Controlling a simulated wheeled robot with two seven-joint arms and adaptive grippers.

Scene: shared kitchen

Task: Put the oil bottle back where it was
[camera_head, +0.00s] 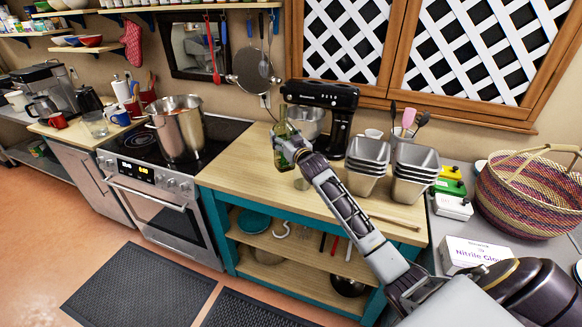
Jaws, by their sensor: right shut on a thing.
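My right arm reaches in from the lower right over the wooden counter (235,172). My right gripper (287,146) is shut on the oil bottle (281,130), a green glass bottle partly hidden by the gripper. The bottle is above or at the counter, in front of the mixer's metal bowl; whether it touches the counter I cannot tell. My left gripper is not in view.
A black stand mixer (338,110) with a metal bowl stands behind the gripper. Stacked metal pans (413,170) stand to its right. A large pot (178,130) sits on the stove at left. The counter's left part is clear.

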